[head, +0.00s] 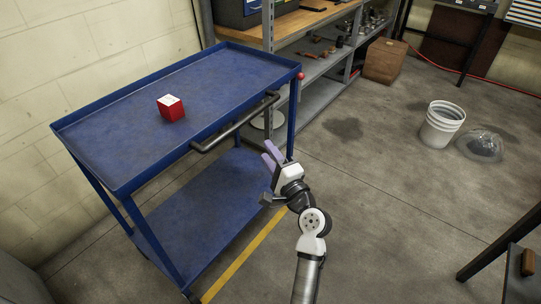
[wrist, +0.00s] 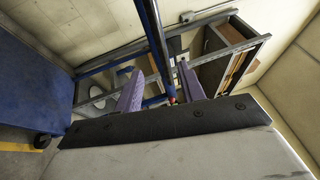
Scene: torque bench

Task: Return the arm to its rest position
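My gripper (head: 269,153) is beside the near right corner of the blue cart (head: 115,160), by its handle and corner post. It points up and to the left in the head view. In the wrist view my gripper (wrist: 157,82) shows two purple fingers spread apart with nothing held between them. A red box (head: 171,109) with a white top sits on the cart's upper shelf, well apart from the gripper. My arm reaches up from the bottom of the head view, bent at the wrist.
The cart's dark handle (head: 235,122) is close to my gripper. A grey shelf unit (head: 322,95) with tools stands behind. A dark table leg (head: 500,243) is at lower right. The middle floor is clear.

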